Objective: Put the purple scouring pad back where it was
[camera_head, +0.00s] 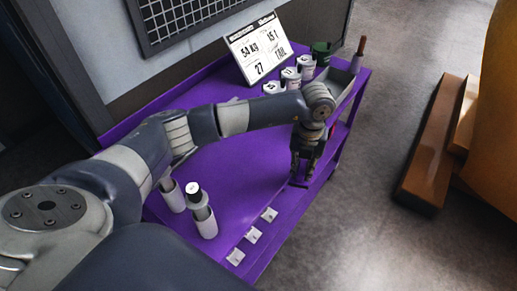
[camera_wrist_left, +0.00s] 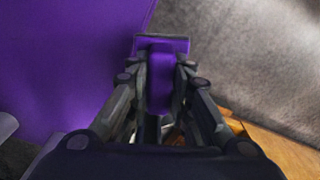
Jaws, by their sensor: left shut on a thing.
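My left gripper (camera_head: 302,176) is over the right part of the purple cart top (camera_head: 235,165), near its edge, pointing down. In the left wrist view its fingers (camera_wrist_left: 158,85) are shut on the purple scouring pad (camera_wrist_left: 160,75), a block with a darker end at the top of the picture. In the head view the pad is mostly hidden by the fingers; only a thin dark strip shows at their tips. I cannot tell whether it touches the cart top. My right gripper is not in view.
Several small white labels (camera_head: 253,234) lie along the front edge. Several cans (camera_head: 291,78), a sign (camera_head: 258,48) and a grey tray (camera_head: 340,78) are at the back. Brown beams (camera_head: 430,150) lie on the floor at right.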

